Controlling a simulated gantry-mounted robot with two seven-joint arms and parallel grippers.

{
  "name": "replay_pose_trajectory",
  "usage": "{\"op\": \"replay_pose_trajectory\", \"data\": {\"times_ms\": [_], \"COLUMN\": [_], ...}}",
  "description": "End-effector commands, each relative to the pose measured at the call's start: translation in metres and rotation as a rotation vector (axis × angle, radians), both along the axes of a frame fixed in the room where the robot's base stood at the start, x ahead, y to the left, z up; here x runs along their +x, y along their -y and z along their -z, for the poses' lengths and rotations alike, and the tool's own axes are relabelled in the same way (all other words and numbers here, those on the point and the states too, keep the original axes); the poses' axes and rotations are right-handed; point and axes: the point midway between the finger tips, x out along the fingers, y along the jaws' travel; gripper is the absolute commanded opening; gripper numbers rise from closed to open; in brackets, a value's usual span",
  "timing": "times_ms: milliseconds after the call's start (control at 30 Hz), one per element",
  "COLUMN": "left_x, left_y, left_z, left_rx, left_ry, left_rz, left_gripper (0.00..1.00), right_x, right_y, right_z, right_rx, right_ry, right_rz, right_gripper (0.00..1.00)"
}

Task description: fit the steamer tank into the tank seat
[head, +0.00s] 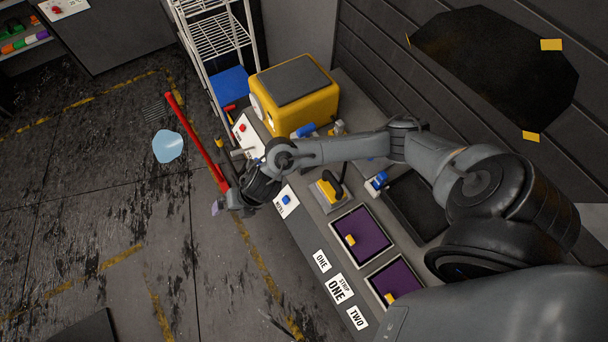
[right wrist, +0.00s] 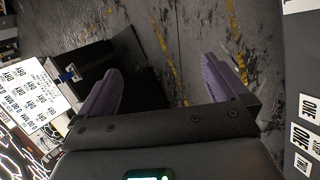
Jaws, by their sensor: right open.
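A yellow box-shaped machine with a grey top (head: 293,92), possibly the steamer, stands on the bench at the back. A small blue part (head: 303,131) lies at its front foot. I cannot tell which part is the steamer tank or the tank seat. My right gripper (head: 222,205) hangs out past the bench's front edge over the floor, apart from the machine. In the right wrist view my right gripper (right wrist: 161,90) has its purple fingers wide apart with nothing between them. My left gripper is not in view.
A red bar (head: 197,142) stands close beyond my right gripper. The bench holds a yellow-handled tool (head: 328,188), two purple-lined trays (head: 365,231) and a black tray (head: 413,207). A wire rack (head: 212,38) stands behind. A pale blue patch (head: 168,146) lies on open floor.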

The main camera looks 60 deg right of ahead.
Motion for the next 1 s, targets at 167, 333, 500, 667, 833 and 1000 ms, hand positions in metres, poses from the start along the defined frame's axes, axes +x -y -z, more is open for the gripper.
{"op": "replay_pose_trajectory", "data": {"times_ms": [167,333,500,667,833,1000], "left_x": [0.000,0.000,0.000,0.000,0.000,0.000], "left_y": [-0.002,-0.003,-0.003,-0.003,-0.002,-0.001], "left_z": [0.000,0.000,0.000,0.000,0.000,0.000], "left_rx": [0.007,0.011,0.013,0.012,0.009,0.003], "left_ry": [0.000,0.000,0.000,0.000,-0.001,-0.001], "left_rz": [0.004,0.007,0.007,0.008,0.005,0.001], "left_gripper": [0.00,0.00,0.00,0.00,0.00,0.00], "right_x": [-0.038,-0.080,-0.136,-0.178,-0.197,-0.199], "right_y": [-0.066,-0.042,0.004,0.033,0.044,0.045], "right_z": [-0.031,-0.050,-0.049,-0.046,-0.045,-0.045], "right_rx": [0.335,0.559,0.655,0.678,0.678,0.677], "right_ry": [-0.023,-0.153,-0.298,-0.384,-0.419,-0.422], "right_rz": [0.483,1.054,1.556,1.854,1.978,1.988], "right_gripper": [1.00,1.00,1.00,1.00,1.00,1.00]}}
